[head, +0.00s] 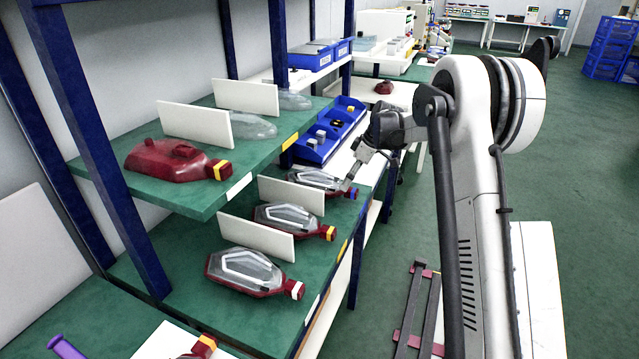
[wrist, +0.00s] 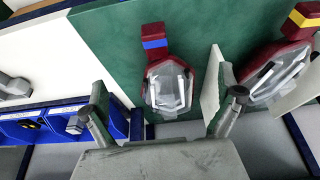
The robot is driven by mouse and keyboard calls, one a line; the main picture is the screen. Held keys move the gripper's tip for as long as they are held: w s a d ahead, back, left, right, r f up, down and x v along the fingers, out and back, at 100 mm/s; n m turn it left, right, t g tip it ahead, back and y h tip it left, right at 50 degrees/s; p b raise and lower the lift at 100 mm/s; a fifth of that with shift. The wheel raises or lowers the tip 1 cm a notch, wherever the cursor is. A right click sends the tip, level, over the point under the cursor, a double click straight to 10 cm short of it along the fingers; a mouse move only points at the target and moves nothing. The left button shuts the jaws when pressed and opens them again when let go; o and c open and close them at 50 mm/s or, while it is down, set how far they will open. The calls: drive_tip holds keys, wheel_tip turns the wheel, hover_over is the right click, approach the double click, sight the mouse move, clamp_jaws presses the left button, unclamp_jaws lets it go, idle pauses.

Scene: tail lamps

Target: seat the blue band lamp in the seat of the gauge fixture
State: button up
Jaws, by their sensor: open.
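The blue band lamp (head: 318,181) lies on the lower green shelf, at the far end of a row of red-backed clear lamps. In the wrist view the lamp (wrist: 168,86) lies lens up, its red neck with the blue band pointing away from my gripper. My gripper (head: 350,178) is open at the lamp, partly covering it in the head view. In the wrist view the fingers of my gripper (wrist: 162,103) stand wide apart on either side of the lamp's near end, with nothing held. I cannot pick out the gauge fixture or its seat for sure.
A white divider (wrist: 212,92) stands close beside the right finger. Beyond it lies a yellow band lamp (wrist: 282,70); a white band lamp (head: 245,271) is nearer in the head view. Blue bins (head: 318,146) adjoin the far side. The upper shelf (head: 215,205) overhangs at left.

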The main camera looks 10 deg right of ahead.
sight(315, 170)
drive_tip(key=w+a, duration=0.2)
drive_tip(key=a, duration=0.1)
drive_tip(key=w+a, duration=0.2)
drive_tip(key=a, duration=0.1)
drive_tip(key=w+a, duration=0.2)
drive_tip(key=a, duration=0.1)
drive_tip(key=shift+w+a, duration=0.15)
drive_tip(key=shift+w, duration=0.2)
drive_tip(key=x, duration=0.5)
drive_tip(key=c, duration=1.3)
drive_tip(key=shift+o, duration=0.2)
drive_tip(key=shift+r, duration=0.5)
drive_tip(key=v, duration=0.2)
drive_tip(key=shift+w+r, duration=0.1)
drive_tip(key=shift+r, duration=0.3)
drive_tip(key=s+d, duration=0.3)
drive_tip(key=d, duration=0.1)
drive_tip(key=s+d, duration=0.4)
drive_tip(key=d, duration=0.1)
drive_tip(key=s+d, duration=0.3)
drive_tip(key=d, duration=0.2)
drive_tip(key=shift+s+f, duration=0.1)
drive_tip(key=shift+s, duration=0.05)
